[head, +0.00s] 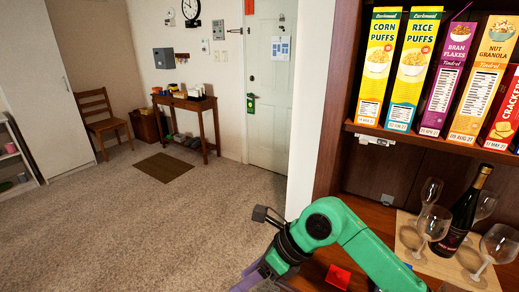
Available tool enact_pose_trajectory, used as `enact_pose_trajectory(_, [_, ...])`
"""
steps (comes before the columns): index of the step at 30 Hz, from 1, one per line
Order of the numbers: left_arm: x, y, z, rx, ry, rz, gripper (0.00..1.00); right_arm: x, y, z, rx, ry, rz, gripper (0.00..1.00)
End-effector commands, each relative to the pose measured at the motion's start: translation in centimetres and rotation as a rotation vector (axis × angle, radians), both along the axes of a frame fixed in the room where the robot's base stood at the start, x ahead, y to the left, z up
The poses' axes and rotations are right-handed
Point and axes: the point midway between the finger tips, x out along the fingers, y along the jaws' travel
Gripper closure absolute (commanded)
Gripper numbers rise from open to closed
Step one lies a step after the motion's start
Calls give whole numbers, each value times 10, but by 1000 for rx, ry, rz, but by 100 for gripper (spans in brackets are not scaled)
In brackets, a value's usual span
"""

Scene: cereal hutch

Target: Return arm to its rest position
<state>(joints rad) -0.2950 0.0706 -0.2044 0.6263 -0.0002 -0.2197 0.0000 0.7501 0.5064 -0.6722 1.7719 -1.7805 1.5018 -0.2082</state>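My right arm (365,250), green with dark joints, reaches in from the lower right and bends over the front left of the hutch counter. Its far end, with a dark block and a purple part, points down past the lower picture edge. The fingertips of my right gripper do not show, so its opening and any load are hidden. My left arm and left gripper are not in view.
Cereal boxes, including Corn Puffs (379,65) and Rice Puffs (413,70), stand on the hutch shelf (440,143). Below, a dark bottle (460,215) and several wine glasses stand near my arm. A red object (337,277) lies beside it. The carpet (150,220) is open at left.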

Motion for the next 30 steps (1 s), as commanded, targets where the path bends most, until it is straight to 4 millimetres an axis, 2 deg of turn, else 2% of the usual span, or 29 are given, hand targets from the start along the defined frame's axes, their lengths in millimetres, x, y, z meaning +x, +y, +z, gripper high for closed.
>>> enact_pose_trajectory(2, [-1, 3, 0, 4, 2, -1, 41, -10, 27, 22, 190, 24, -14, 46])
enact_pose_trajectory(4, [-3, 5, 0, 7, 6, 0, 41, -15, 49, 54, 402, 58, -53, 46])
enact_pose_trajectory(5, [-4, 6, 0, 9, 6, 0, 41, -17, 57, 71, 509, 81, -79, 46])
enact_pose_trajectory(7, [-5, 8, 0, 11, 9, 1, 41, -13, 63, 119, 788, 154, -176, 46])
enact_pose_trajectory(8, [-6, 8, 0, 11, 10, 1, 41, -8, 60, 142, 922, 196, -236, 46])
enact_pose_trajectory(9, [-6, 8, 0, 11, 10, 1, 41, 4, 46, 171, 1105, 266, -336, 46])
enact_pose_trajectory(10, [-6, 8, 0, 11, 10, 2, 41, 16, 30, 190, 1240, 324, -426, 46])
enact_pose_trajectory(11, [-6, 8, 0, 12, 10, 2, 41, 31, 10, 203, 1368, 385, -526, 46])
enact_pose_trajectory(12, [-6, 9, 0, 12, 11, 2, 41, 51, -22, 212, 1525, 474, -672, 46])
enact_pose_trajectory(14, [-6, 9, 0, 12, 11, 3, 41, 80, -72, 206, 1715, 602, -902, 46])
enact_pose_trajectory(15, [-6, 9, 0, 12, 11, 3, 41, 95, -104, 191, 1811, 687, -1060, 46])
enact_pose_trajectory(17, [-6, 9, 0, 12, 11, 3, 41, 110, -148, 157, 1921, 810, -1303, 46])
enact_pose_trajectory(18, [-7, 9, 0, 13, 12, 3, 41, 115, -174, 129, 1971, 890, -1469, 46])
enact_pose_trajectory(20, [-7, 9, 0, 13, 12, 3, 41, 114, -206, 82, 2010, 1004, -1724, 46])
enact_pose_trajectory(21, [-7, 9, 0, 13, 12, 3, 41, 108, -223, 49, 2013, 1080, -1893, 46])
enact_pose_trajectory(22, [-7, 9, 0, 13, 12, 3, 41, 101, -234, 26, 2004, 1130, -2016, 46])
enact_pose_trajectory(23, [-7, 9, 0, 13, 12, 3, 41, 92, -242, 3, -1985, -1176, 2130, 46])
enact_pose_trajectory(24, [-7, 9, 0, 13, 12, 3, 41, 79, -250, -23, -1830, -1154, 2135, 46])
enact_pose_trajectory(27, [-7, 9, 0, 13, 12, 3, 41, 42, -261, -78, -1507, -1107, 2135, 46])
enact_pose_trajectory(30, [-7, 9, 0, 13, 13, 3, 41, 4, -264, -117, -1249, -1064, 2125, 46])
